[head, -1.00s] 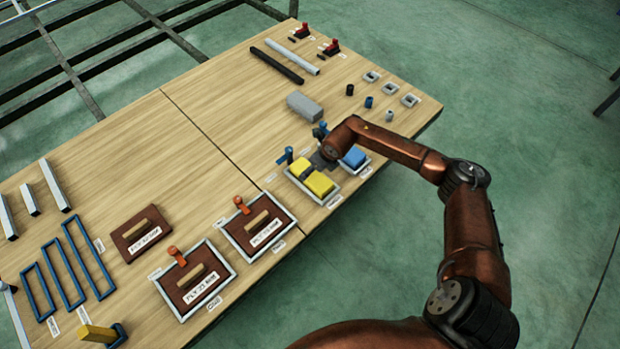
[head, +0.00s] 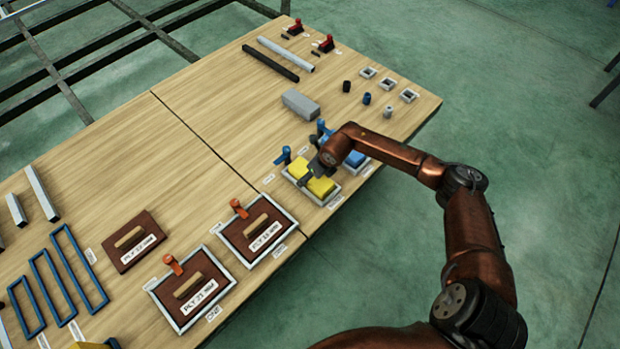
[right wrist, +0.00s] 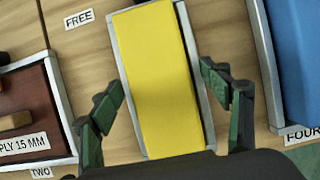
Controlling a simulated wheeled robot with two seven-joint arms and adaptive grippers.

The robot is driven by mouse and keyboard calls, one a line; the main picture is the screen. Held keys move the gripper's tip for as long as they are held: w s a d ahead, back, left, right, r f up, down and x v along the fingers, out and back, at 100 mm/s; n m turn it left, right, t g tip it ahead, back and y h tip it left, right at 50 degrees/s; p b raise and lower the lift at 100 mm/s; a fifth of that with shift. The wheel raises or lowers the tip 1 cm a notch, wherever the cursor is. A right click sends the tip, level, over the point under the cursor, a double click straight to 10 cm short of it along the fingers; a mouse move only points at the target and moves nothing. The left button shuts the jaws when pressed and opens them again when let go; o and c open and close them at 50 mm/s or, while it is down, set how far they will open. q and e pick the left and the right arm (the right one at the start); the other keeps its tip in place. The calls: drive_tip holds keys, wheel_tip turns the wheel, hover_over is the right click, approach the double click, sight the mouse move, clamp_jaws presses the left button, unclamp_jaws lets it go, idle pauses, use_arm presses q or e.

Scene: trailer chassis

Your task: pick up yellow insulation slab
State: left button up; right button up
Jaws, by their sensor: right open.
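The yellow insulation slab (head: 321,187) lies in a light grey frame (head: 330,198) near the table's front right edge. My right gripper (head: 316,166) is over the slab's middle and hides part of it. In the right wrist view the slab (right wrist: 163,60) runs lengthwise between the open fingers of my right gripper (right wrist: 160,80). One finger is on each side of the frame, with the slab free between them. I cannot tell how high the fingertips are above the table. My left gripper is not in view.
A blue slab (right wrist: 300,60) in its own frame is close on the right. Blue upright clamps (head: 285,155) stand behind the frames. A plywood panel (head: 258,230) in a frame with an orange clamp is to the left. A grey block (head: 301,104) lies farther back, with bare wood around it.

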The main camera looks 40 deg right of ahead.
drive_tip(key=c, duration=1.2)
drive_tip(key=shift+c, duration=0.4)
drive_tip(key=shift+r, duration=0.1)
